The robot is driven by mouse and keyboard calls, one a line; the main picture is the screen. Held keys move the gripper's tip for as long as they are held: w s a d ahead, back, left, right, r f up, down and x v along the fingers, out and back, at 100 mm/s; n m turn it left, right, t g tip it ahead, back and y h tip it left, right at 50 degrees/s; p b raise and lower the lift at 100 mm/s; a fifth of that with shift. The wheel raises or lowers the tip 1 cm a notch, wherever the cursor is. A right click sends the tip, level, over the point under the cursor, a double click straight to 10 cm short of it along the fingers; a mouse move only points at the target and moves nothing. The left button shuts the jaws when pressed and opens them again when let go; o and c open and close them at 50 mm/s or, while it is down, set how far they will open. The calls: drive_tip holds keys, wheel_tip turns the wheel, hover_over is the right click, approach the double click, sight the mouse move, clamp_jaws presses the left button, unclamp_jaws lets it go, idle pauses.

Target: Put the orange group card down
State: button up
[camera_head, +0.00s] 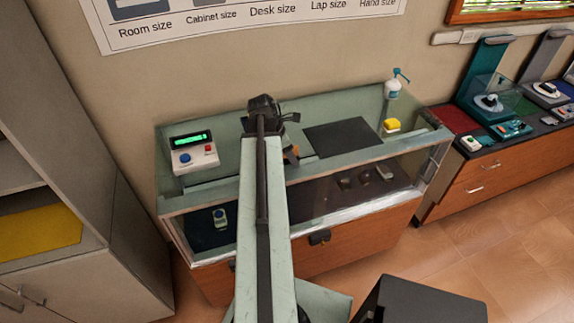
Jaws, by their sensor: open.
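A small orange piece (292,152), which looks like the orange group card, shows just right of my arm on the glass-topped counter (350,105). My arm hides part of it, and I cannot tell whether it lies flat or leans. My gripper (286,117) is at the far end of my arm, over the back part of the counter. It is dark, small and partly hidden by the arm. It is open, and I see nothing held in it. The orange piece is below it in the picture.
A dark mat (343,137) lies right of my arm. A device with a green display (192,150) stands at the left. A cabinet (60,200) is on the far left.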

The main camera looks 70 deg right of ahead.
drive_tip(key=shift+r, duration=0.1)
clamp_jaws()
wheel_tip(320, 180, up, 10)
drive_tip(key=p, duration=1)
drive_tip(key=shift+r, duration=0.15)
